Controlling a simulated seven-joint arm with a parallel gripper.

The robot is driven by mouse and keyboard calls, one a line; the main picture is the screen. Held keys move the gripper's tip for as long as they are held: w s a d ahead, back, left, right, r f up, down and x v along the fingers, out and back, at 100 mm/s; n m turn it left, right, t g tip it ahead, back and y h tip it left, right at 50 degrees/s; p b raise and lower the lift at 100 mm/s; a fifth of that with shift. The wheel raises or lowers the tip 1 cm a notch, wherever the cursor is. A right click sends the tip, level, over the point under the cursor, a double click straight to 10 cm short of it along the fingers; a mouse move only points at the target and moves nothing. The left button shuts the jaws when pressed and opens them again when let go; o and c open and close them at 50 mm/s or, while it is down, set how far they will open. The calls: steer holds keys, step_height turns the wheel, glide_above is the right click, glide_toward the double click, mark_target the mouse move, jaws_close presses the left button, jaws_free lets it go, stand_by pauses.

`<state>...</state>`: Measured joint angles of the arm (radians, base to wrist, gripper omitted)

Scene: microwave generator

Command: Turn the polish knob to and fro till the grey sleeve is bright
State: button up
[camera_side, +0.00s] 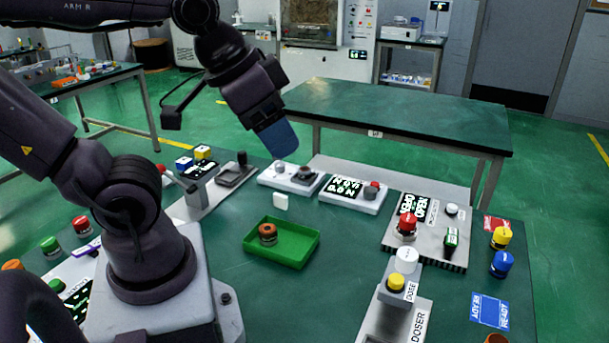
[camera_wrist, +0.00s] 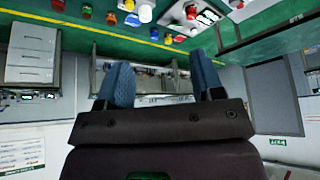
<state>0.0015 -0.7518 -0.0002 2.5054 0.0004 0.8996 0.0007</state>
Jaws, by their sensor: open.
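My gripper (camera_side: 278,140) hangs above the back of the green table, with blue fingers. In the wrist view its two blue fingers (camera_wrist: 162,80) stand apart with nothing between them. Below it in the side view, a white unit (camera_side: 268,179) carries a round grey knob-like part (camera_side: 279,167) and a small grey cylinder-like part (camera_side: 305,173). The fingers are above this unit and apart from it. I cannot read a polish label, so I cannot tell which part is the polish knob or the sleeve.
A white panel (camera_side: 340,203) with a black display and a red-topped knob (camera_side: 371,190) stands to the right. A green tray (camera_side: 293,255) holds an orange-brown ring (camera_side: 267,233). A doser (camera_side: 375,318) and a button panel (camera_side: 425,252) stand farther right.

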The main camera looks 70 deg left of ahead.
steer(key=shift+r, duration=0.1)
stand_by(0.3)
steer(key=n+g, duration=0.2)
steer(key=g, duration=0.4)
glide_above(280, 164)
step_height(280, 164, down, 20)
step_height(280, 164, down, 12)
steer(key=shift+f, duration=0.15)
